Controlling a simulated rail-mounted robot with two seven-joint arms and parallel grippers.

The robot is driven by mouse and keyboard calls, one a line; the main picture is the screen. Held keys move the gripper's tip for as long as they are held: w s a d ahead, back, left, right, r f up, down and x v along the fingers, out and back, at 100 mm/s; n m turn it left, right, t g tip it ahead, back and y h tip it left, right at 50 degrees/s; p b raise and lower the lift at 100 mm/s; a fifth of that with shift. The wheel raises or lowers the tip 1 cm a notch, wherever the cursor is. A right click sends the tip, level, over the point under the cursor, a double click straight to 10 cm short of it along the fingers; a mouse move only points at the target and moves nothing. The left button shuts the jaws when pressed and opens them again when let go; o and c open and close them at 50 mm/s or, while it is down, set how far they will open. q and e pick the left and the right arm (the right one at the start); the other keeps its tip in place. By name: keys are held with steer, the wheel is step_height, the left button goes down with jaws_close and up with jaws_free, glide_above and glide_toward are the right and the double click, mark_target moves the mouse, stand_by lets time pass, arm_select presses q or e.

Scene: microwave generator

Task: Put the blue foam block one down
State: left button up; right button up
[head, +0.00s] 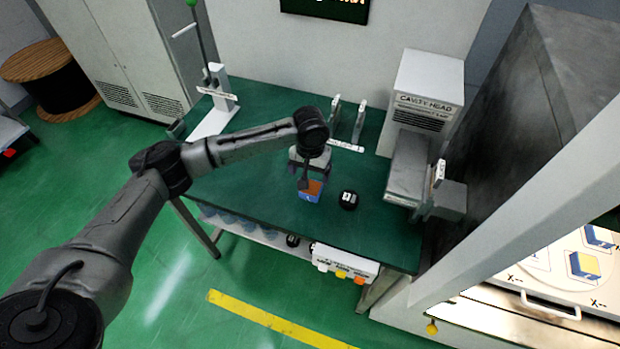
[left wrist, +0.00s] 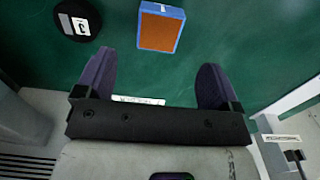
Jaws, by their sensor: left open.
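A block with an orange top and blue sides (head: 311,191) sits on the green table, near its front edge in the head view. It also shows at the top of the left wrist view (left wrist: 160,28), standing clear of the fingers. My left gripper (head: 308,174) points down over the table at this block and partly hides it in the head view. In the left wrist view its two dark fingers (left wrist: 155,76) are spread wide with nothing between them. My right gripper is not in view.
A round black item with a white label (head: 348,200) sits right of the block. A white unit marked "CAVITY HEAD" (head: 428,85) stands at the table's back right. White uprights (head: 347,122) stand behind the gripper.

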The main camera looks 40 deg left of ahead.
arm_select(q)
steer(key=shift+r, duration=1.5)
